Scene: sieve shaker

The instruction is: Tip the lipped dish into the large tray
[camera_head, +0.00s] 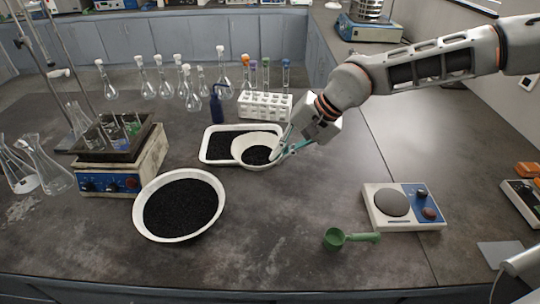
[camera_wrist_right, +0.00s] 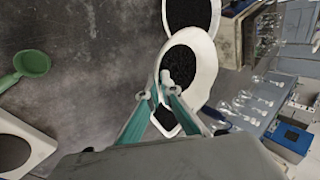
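The lipped dish (camera_head: 240,146) is white and holds black granules. In the head view it overlaps the right part of a white rectangular tray (camera_head: 203,150), which also holds black granules; I cannot tell whether they touch. My right gripper (camera_head: 279,153) is at the dish's right side, its teal fingers closed on the rim. In the right wrist view the fingertips (camera_wrist_right: 164,84) meet at the rim of the dish (camera_wrist_right: 206,62), with granules still in it. A large round white pan (camera_head: 140,213) with black granules stands front left. My left gripper is not in view.
A hotplate (camera_head: 100,181) with glassware stands left. Behind are several flasks (camera_head: 145,88), a blue bottle (camera_head: 216,108) and a tube rack (camera_head: 262,107). The bench between pan and scoop is clear.

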